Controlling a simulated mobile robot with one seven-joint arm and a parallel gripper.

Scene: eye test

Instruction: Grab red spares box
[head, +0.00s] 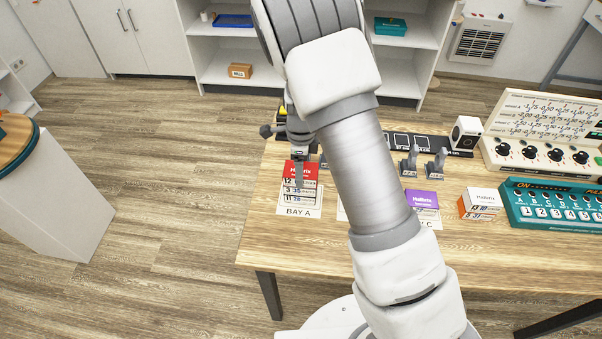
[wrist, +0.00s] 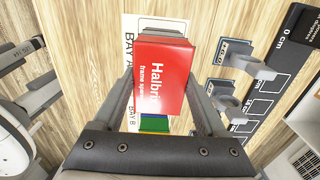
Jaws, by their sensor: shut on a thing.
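The red spares box (head: 303,168), with a white numbered front, is at the BAY A card (head: 300,212) near the left end of the wooden table. In the wrist view the red box (wrist: 162,75) fills the space between my two fingers, its "Halbrix frame spares" lettering showing. My gripper (head: 299,172) is shut on it, one finger showing across its front in the head view. My gripper's fingers (wrist: 160,82) flank the box in the wrist view. I cannot tell whether the box rests on the card or is slightly raised.
A purple box (head: 423,199) stands at BAY C, partly behind my arm. An orange-and-white box (head: 478,204), grey stands (head: 410,163), a teal number panel (head: 560,204) and a cream console (head: 545,135) are to the right. A green-and-blue box (wrist: 154,123) shows beside the red one.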

